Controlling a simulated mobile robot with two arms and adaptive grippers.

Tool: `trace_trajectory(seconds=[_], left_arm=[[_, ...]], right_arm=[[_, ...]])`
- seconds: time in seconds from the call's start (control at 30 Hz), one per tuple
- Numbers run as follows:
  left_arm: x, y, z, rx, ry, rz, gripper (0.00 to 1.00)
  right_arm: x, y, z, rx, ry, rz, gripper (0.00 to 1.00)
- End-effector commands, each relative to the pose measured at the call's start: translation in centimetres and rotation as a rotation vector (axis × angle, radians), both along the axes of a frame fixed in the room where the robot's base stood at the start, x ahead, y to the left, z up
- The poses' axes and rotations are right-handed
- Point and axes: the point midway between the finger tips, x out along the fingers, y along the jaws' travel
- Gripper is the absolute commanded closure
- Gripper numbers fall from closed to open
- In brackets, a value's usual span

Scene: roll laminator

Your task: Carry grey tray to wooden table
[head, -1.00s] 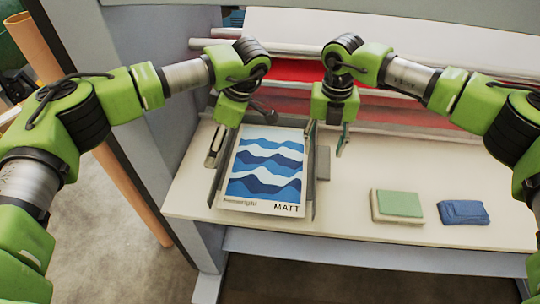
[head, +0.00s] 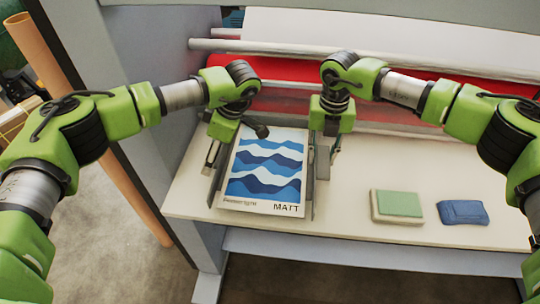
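The grey tray (head: 309,190) lies on the cream shelf in front of the laminator. It holds a sheet or pack printed with blue and white waves and the word MATT (head: 262,175). My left gripper (head: 212,152) points down at the tray's far left side. My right gripper (head: 328,150) points down at its far right side, by a small grey handle-like part (head: 322,162). The fingers are small and partly hidden by the gripper bodies, so I cannot tell whether either grips the tray. The wooden table is not recognisable in view.
A green pad on a cream block (head: 398,206) and a folded blue cloth (head: 462,212) lie on the shelf (head: 370,160) to the right. The laminator's red and white rollers (head: 400,75) stand behind. A grey side panel (head: 160,60) stands at left, near an orange-brown pole (head: 130,190).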

Motion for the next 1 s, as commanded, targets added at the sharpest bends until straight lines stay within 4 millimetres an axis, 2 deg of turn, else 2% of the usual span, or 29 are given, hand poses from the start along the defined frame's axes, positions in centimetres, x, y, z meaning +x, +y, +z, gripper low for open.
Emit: trace_trajectory(seconds=[0.37, 0.8, 1.0], left_arm=[[0.1, 0.0, 0.5, 0.001, -0.002, 0.000, 0.64], [0.1, 0.0, 4.4, 0.002, -0.002, 0.000, 0.64], [0.0, 0.0, 5.2, 0.002, -0.001, 0.001, 0.64]], right_arm=[[0.0, -0.1, 0.5, -0.001, -0.001, 0.000, 1.00], [0.0, -0.1, 4.3, -0.002, -0.001, 0.000, 1.00], [0.0, -0.1, 5.1, -0.003, 0.000, 0.000, 1.00]])
